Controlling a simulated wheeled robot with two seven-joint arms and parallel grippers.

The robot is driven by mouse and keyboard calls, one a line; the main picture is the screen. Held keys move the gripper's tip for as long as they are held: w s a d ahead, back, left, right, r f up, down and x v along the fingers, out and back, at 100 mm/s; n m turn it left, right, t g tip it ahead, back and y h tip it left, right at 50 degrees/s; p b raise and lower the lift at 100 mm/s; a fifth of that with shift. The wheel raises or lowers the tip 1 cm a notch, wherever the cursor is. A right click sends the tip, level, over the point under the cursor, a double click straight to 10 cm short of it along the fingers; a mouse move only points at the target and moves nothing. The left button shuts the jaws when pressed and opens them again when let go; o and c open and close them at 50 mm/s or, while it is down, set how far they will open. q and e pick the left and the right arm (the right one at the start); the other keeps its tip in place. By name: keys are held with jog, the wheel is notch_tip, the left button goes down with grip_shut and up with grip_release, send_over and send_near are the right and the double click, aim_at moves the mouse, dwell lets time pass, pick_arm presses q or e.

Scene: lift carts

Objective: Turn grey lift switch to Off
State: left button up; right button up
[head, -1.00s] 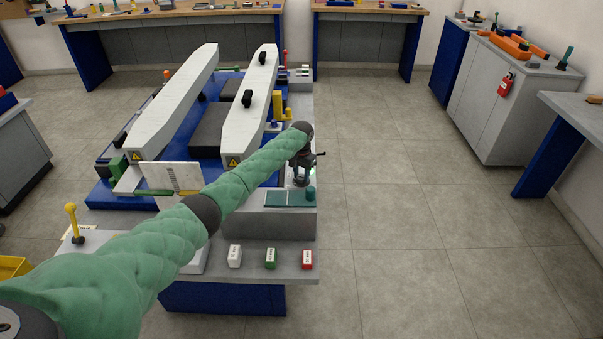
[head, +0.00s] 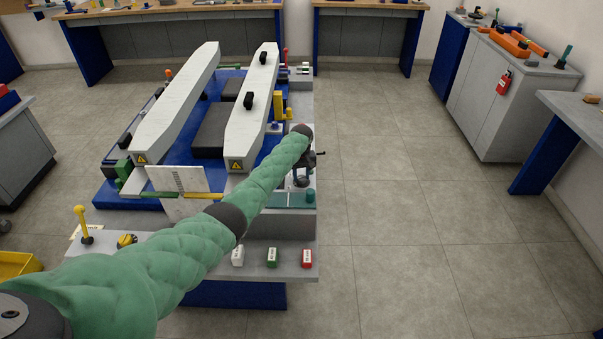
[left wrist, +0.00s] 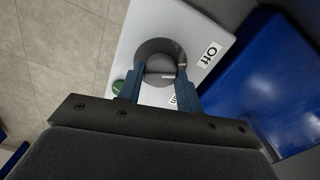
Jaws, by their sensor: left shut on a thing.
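The grey lift switch (left wrist: 158,52) is a dark round knob on a pale grey plate (left wrist: 193,22) in the left wrist view. A white "Off" label (left wrist: 208,55) lies to the right of the knob. A second label, partly hidden by a finger, lies below it. A small green round part (left wrist: 118,89) is at the left. My left gripper (left wrist: 160,78) has its two blue fingers on either side of the knob, shut on it. In the head view my left gripper (head: 302,178) is over the right side of the lift cart; the arm and hand hide the switch there. My right gripper is not in view.
The blue lift cart (head: 240,203) carries two long white beams (head: 252,110). A yellow-knobbed lever (head: 82,222) is at the left. The floor to the right is clear, up to grey cabinets (head: 510,110).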

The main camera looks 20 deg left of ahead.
aim_at(301, 177)
pick_arm(q)
jog(key=shift+r+n, duration=0.1)
jog(key=shift+n, duration=0.6)
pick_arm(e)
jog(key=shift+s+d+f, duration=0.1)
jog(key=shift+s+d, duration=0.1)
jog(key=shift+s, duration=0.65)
pick_arm(q)
jog(key=o, duration=1)
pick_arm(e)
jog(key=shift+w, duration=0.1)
pick_arm(q)
jog(key=shift+r, duration=0.3)
notch_tip(301, 177, up, 6)
jog(key=shift+f+b, duration=0.1)
jog(key=shift+b, duration=0.9)
jog(key=shift+r, duration=0.65)
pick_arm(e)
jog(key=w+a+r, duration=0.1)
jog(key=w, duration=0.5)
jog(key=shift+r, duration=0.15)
